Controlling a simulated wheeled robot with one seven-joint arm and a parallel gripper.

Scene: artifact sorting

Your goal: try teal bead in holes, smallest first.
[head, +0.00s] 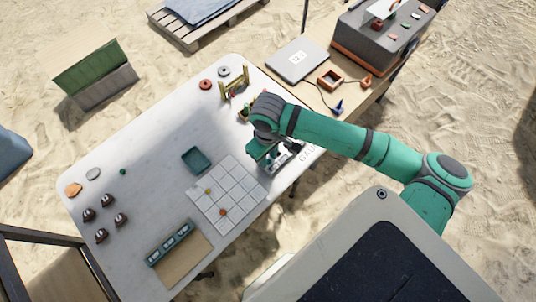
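A small dark teal-green bead (122,171) lies on the left part of the white table, right of a grey disc. My gripper (275,162) points down low over the right part of the table, far from that bead. The arm hides much of the gripper, and I cannot tell whether its fingers are open or hold anything. A pale piece (284,158) shows beside the gripper, near dark lettering printed on the table. It may be the piece with the holes, but no holes can be made out.
A white grid (236,189) bears a yellowish bead (208,191) and an orange bead (222,212). A teal tray (196,161) stands behind it. A brass stand (234,84) and ring-shaped pieces (205,84) are at the back. Several dark brown pieces (102,236) stand at left.

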